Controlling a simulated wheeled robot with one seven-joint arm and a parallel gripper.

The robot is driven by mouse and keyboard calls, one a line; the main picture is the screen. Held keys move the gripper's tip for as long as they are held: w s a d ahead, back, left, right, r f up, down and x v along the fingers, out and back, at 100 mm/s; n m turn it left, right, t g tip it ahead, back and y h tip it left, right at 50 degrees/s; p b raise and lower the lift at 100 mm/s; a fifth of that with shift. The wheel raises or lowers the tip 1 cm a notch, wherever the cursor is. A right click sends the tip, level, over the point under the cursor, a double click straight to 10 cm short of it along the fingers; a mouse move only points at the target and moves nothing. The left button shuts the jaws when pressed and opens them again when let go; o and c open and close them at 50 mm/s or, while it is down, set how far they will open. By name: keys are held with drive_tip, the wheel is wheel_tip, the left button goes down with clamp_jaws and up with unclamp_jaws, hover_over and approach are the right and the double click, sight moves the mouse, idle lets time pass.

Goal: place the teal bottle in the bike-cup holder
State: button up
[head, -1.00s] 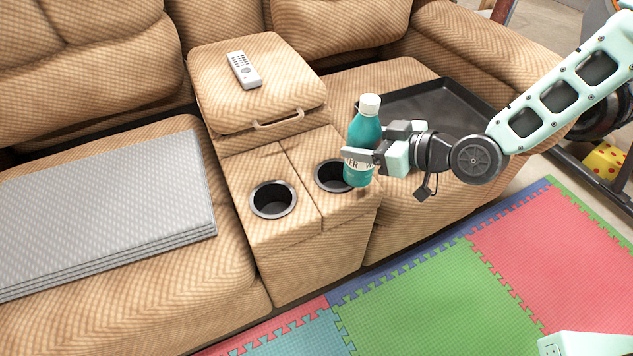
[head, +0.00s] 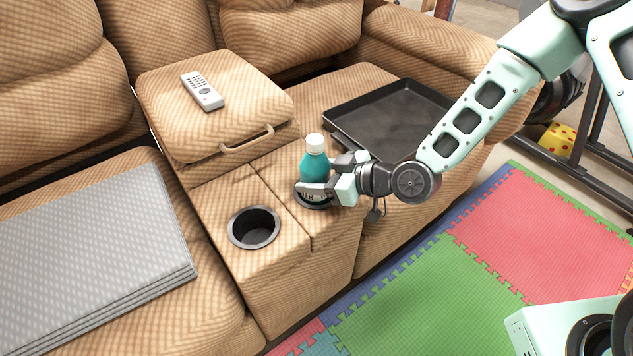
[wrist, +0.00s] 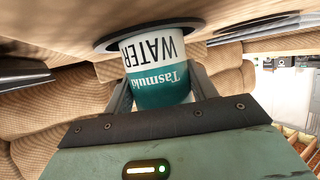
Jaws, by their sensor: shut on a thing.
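The teal bottle (head: 315,167) with a white cap stands upright at the right cup holder (head: 312,203) of the sofa console. Its lower end is within the holder's dark rim, partly hidden by my fingers. My gripper (head: 318,188) is shut on the bottle's lower body from the right. In the wrist view the bottle's labelled part (wrist: 158,72) sits between my fingers and meets the dark holder rim (wrist: 150,34). How deep the bottle sits cannot be told.
An empty left cup holder (head: 254,228) is beside it. A remote (head: 202,92) lies on the console lid behind. A black tray (head: 390,118) lies on the right seat and grey folded panels (head: 95,250) on the left seat. A dark metal frame (head: 597,125) stands at the right.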

drive_tip(key=shift+f, duration=0.55)
drive_tip(key=shift+f, duration=0.15)
drive_tip(key=o, duration=1.2)
